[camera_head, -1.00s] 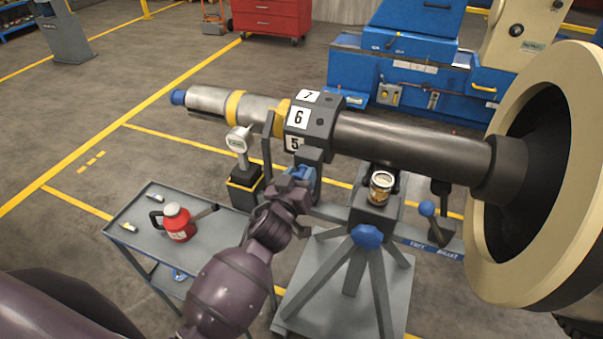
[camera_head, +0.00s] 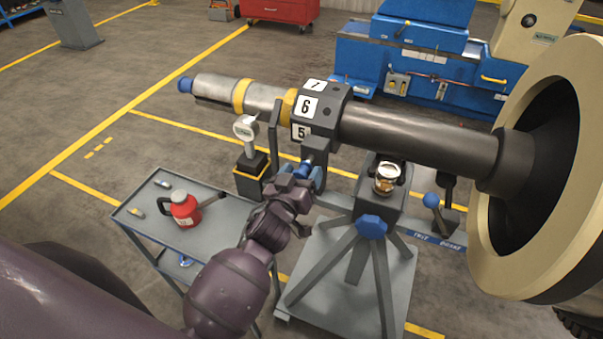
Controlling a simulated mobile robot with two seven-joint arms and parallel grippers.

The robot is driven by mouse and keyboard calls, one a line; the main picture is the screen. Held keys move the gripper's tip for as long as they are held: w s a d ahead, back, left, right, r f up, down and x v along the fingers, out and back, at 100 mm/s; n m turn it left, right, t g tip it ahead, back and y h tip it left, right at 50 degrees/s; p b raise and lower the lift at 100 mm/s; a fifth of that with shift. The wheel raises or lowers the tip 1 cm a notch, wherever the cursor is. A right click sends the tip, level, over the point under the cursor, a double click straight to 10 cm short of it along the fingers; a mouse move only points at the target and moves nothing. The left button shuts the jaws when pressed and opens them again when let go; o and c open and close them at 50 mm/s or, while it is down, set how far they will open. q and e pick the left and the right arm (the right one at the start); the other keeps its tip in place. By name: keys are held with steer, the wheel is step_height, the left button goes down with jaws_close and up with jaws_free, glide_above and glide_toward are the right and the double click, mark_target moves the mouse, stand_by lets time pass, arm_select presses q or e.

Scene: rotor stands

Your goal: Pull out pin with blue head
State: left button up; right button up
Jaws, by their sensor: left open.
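A blue-headed part (camera_head: 305,169), which looks like the pin, sits below the numbered black collar (camera_head: 317,112) of the rotor stand. More blue shows just right of it. My left gripper (camera_head: 301,183) is open right at this blue head, with its arm coming up from below. The gripper's dark fingers hide part of the pin, and I cannot tell whether they touch it. The pin's shaft is not clearly visible. My right gripper is not in view.
The long rotor shaft (camera_head: 420,138) runs above my gripper to a large cream-rimmed disc (camera_head: 500,258) at right. A blue-ball lever (camera_head: 431,201) and blue knob (camera_head: 371,227) are on the stand. A grey cart (camera_head: 222,237) with a red jug (camera_head: 186,211) stands at left.

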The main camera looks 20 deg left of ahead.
arm_select(q)
steer(key=s+b, duration=0.1)
steer(key=s, duration=1)
steer(key=shift+a, duration=0.1)
stand_by(0.5)
steer(key=s+a+f+m+g, duration=0.2)
steer(key=s+a+f+g, duration=0.1)
steer(key=f, duration=0.5)
steer(key=s+a+f+m+g, duration=0.1)
steer(key=s+a+f+g, duration=0.2)
steer(key=s+a+f, duration=0.2)
step_height(320, 180, down, 3)
steer(key=shift+s+a+f+m+y, duration=0.15)
steer(key=shift+s+m+y, duration=0.2)
steer(key=shift+s, duration=0.75)
